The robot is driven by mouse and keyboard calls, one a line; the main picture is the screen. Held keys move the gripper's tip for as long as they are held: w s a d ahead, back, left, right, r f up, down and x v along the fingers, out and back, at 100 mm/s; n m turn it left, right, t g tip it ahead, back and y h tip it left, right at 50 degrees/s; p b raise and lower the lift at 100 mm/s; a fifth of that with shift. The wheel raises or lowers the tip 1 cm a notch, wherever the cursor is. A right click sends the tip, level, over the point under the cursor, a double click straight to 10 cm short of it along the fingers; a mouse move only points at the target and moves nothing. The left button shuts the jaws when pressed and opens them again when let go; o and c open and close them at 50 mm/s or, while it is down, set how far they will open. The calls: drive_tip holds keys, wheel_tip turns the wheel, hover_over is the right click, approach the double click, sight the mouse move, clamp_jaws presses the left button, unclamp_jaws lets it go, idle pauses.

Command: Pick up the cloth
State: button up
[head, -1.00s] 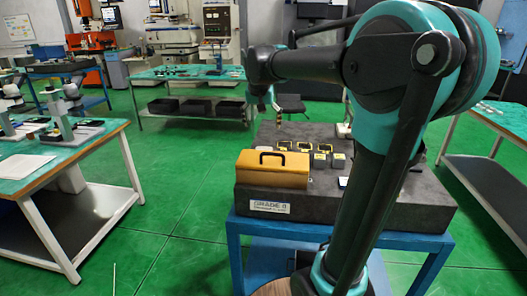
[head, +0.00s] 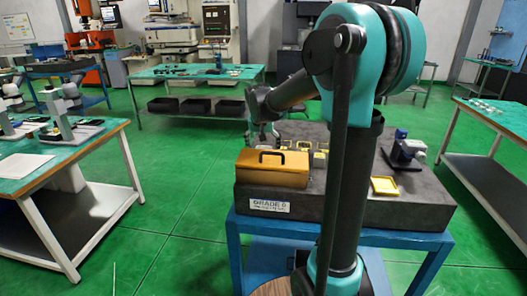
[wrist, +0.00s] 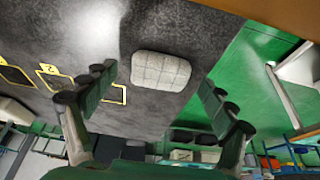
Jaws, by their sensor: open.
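The cloth (wrist: 160,71), a pale grey folded pad with a quilted pattern, lies on the dark granite plate in the wrist view. I cannot make it out in the head view, where the yellow box and my arm cover part of the plate. My gripper (wrist: 152,92) is open, with one finger left and one right of the cloth in the picture, and nothing between them. In the head view my gripper (head: 264,136) hangs just behind the yellow box, partly hidden by it. The fingers appear apart from the cloth.
The yellow box (head: 272,170) with a black handle stands at the granite plate's (head: 420,205) front left. Several yellow-outlined squares (wrist: 54,78) lie beside the cloth. Green floor surrounds the stand.

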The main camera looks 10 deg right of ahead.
drive_tip(key=shift+f, duration=0.1)
drive_tip(key=shift+c, duration=0.2)
drive_tip(key=c, duration=1.2)
wheel_tip(320, 180, up, 20)
